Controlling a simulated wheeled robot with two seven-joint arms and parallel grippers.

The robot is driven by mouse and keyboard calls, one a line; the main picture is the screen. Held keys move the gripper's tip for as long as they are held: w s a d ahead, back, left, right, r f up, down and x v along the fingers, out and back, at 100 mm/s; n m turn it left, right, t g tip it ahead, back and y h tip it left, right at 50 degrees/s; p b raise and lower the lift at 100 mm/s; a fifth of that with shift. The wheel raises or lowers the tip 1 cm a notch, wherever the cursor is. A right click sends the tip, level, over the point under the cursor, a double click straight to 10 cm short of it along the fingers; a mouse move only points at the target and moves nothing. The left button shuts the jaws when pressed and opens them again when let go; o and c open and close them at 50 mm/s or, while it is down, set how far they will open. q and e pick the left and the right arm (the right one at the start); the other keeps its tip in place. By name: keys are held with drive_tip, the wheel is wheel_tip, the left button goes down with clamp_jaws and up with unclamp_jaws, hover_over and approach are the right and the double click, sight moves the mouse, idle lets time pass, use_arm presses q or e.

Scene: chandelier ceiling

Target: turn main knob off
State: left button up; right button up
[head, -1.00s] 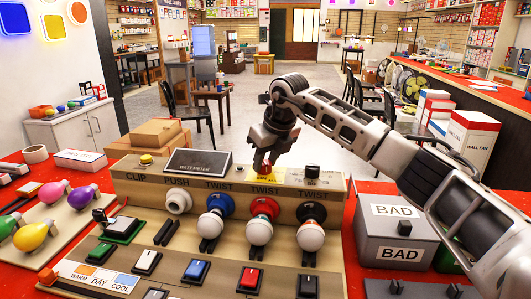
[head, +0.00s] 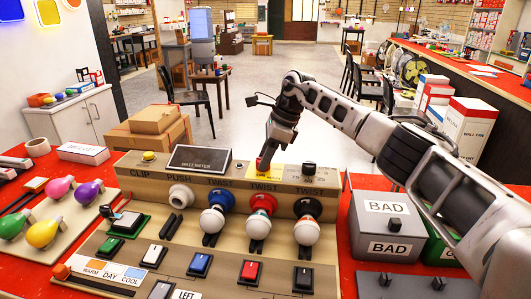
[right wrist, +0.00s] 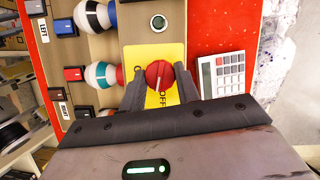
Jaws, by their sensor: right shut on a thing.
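The main knob is a round red knob (right wrist: 159,74) with a pale line across it, set on a yellow plate (right wrist: 175,50) with dark lettering. "OFF" shows partly on the plate beside the knob, toward my gripper. In the head view the yellow plate (head: 275,172) is on top of the beige test console (head: 140,168), and my gripper mostly covers the knob. My right gripper (head: 264,164) reaches down to it from above. In the right wrist view its two dark fingers (right wrist: 158,78) are on either side of the knob, shut on it. My left gripper is not in view.
A black knob (head: 309,168) is right of the plate and a wattmeter display (head: 199,158) left. Bulbs in sockets and switches line the console front. A calculator (right wrist: 222,76) lies beside the console. A grey "BAD" box (head: 388,225) stands at the right.

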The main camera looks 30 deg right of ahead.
drive_tip(key=shift+w+n+g, duration=0.1)
drive_tip(key=shift+n+g, duration=0.3)
drive_tip(key=shift+n, duration=0.8)
drive_tip(key=o, duration=1)
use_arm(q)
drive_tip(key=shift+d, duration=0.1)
use_arm(e)
drive_tip(key=shift+d+r, duration=0.1)
drive_tip(key=w+v, duration=0.1)
drive_tip(key=v, duration=0.7)
wheel_tip(320, 180, up, 7)
drive_tip(key=p, duration=0.4)
hover_over(277, 166)
drive_tip(key=d, duration=0.2)
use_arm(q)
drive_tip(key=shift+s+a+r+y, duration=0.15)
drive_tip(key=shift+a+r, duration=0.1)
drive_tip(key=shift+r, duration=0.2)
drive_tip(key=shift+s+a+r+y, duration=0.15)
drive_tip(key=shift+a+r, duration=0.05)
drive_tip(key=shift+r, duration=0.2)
use_arm(e)
drive_tip(key=shift+s+d+r, duration=0.1)
drive_tip(key=shift+s+d, duration=0.3)
drive_tip(key=shift+d, duration=0.05)
